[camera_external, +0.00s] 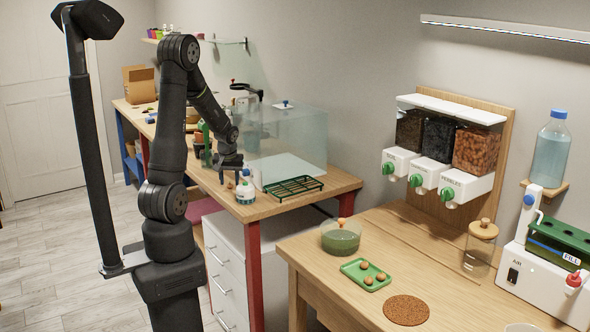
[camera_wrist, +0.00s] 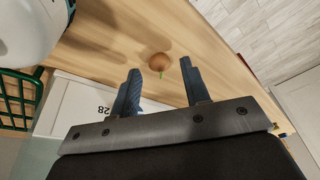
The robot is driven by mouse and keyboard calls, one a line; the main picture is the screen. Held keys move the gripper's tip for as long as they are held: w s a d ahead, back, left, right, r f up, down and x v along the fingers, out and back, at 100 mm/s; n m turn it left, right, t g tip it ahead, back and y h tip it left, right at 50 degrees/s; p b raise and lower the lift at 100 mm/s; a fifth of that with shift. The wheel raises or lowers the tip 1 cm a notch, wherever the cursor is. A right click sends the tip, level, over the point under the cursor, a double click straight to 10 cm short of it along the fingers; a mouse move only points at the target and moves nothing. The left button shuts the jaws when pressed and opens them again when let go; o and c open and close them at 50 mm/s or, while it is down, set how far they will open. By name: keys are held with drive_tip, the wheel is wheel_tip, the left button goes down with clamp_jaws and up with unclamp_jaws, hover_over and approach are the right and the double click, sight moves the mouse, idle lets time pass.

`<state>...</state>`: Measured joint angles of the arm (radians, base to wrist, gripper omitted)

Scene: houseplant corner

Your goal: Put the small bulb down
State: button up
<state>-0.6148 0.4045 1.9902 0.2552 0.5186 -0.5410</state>
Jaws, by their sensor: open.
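The small bulb (camera_wrist: 159,62) is round and brown with a short green sprout. In the wrist view it lies on the wooden bench top, just beyond and between my fingertips, with bare wood around it. My gripper (camera_wrist: 160,76) is open, its two blue-grey fingers apart with nothing held between them. In the external view my gripper (camera_external: 231,177) points down over the front end of the far bench (camera_external: 262,209). I cannot make out the small bulb clearly there.
A white bottle (camera_external: 245,190) stands close beside my gripper, with a green rack (camera_external: 293,188) and a glass tank (camera_external: 290,140) behind. The bench edge is near.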

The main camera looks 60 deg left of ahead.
drive_tip(key=v, duration=1.1)
drive_tip(key=x, duration=1.2)
drive_tip(key=shift+f, duration=0.2)
drive_tip(key=shift+r, duration=0.65)
